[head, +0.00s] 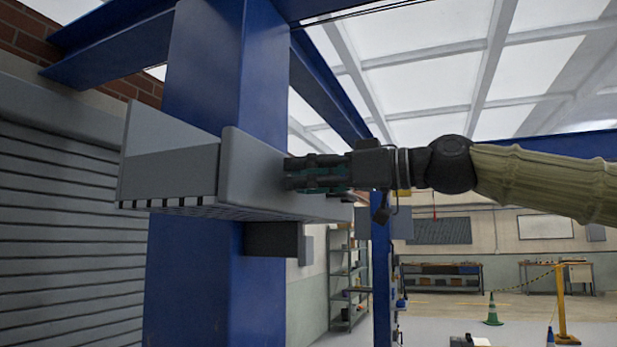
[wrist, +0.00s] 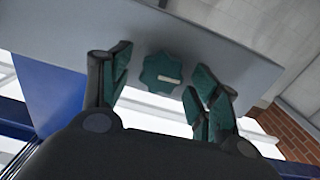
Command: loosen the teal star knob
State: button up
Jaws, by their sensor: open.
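The teal star knob (wrist: 163,74) shows in the wrist view on the grey face of a box-like housing (wrist: 205,32). It has a lobed edge and a short pale bar mark on its front. My gripper (wrist: 157,84) is open, with its dark, teal-padded fingers on the left and right sides of the knob. There is a gap between the knob and the fingers on both sides. In the head view my gripper (head: 287,173) points left at the grey housing (head: 250,180), with its fingertips close to the face. The knob cannot be made out there.
The housing is mounted on a thick blue column (head: 205,75). A dark block (head: 272,239) sits under it. A slatted shutter (head: 60,220) is at the left.

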jog(key=v, duration=1.2)
jog(key=shift+w, duration=0.1)
dwell(0.4)
